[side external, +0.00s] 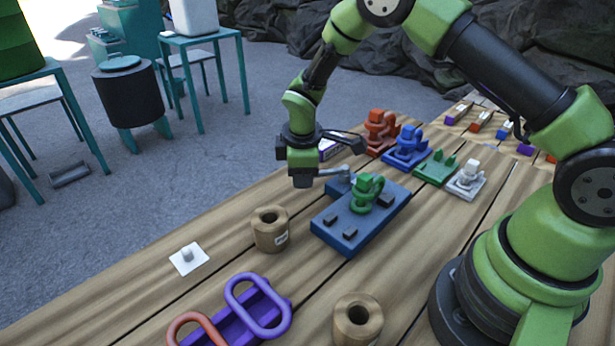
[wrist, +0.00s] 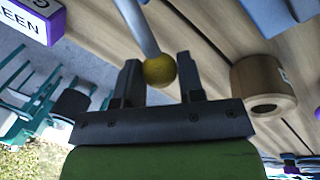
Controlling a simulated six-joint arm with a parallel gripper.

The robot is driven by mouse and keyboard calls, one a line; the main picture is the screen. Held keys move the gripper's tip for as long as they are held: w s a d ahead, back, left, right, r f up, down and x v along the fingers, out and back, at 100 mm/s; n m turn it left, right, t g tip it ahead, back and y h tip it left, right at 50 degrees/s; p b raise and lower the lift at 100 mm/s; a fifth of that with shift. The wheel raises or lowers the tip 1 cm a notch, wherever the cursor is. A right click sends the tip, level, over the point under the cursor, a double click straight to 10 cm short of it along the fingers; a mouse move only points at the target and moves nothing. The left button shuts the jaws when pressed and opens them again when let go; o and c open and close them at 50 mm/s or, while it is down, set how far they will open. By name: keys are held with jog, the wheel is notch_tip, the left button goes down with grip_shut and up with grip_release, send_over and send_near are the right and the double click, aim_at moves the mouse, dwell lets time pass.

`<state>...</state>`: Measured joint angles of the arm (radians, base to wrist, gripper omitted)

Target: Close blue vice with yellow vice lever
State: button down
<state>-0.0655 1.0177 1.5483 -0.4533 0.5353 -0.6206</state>
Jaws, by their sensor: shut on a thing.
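The blue vice (side external: 368,226) is a flat blue block on the wooden table, with a green looped piece (side external: 366,193) on top. My gripper (side external: 304,180) is just behind and left of it, low over the table. In the wrist view the vice lever is a grey rod (wrist: 136,24) ending in a yellow knob (wrist: 159,69). The knob lies between the two fingers of my gripper (wrist: 160,78), which is shut on it. In the side view the knob is hidden by the gripper. A blue part, likely of the vice, shows at the wrist view's top right (wrist: 268,14).
A brown spool (side external: 270,230) stands left of the vice, another (side external: 357,320) in front. A purple rack with loops (side external: 256,308) lies at the front. Red (side external: 379,133), blue (side external: 407,148), green (side external: 437,168) and white (side external: 467,181) fixtures line the back right. A purple-edged sign (wrist: 32,18) is near the gripper.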

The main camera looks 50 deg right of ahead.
jog(key=w+d+m, duration=0.1)
jog(key=m, duration=0.1)
jog(key=w+d+m, duration=0.1)
jog(key=shift+w+m+g, duration=0.2)
jog(key=shift+m+g, duration=0.1)
jog(key=shift+m, duration=0.1)
jog(key=m, duration=0.1)
jog(key=w+d+m, duration=0.1)
jog(key=d+m, duration=0.1)
jog(key=shift+w+d+m+g+h, duration=0.2)
jog(key=shift+w+m+g+h, duration=0.05)
jog(key=shift+m+g+h, duration=0.05)
jog(key=d+m, duration=0.1)
jog(key=m, duration=0.1)
jog(key=d+m, duration=0.1)
jog(key=shift+w+d+g, duration=0.3)
jog(key=shift+d, duration=0.05)
jog(key=shift+d+m+g, duration=0.3)
jog(key=shift+d+m, duration=0.8)
jog(key=shift+m, duration=0.6)
jog(key=shift+s+d, duration=0.1)
jog(key=c, duration=0.8)
grip_release()
jog(key=shift+o, duration=0.2)
jog(key=v, duration=1)
jog(key=shift+r, duration=0.1)
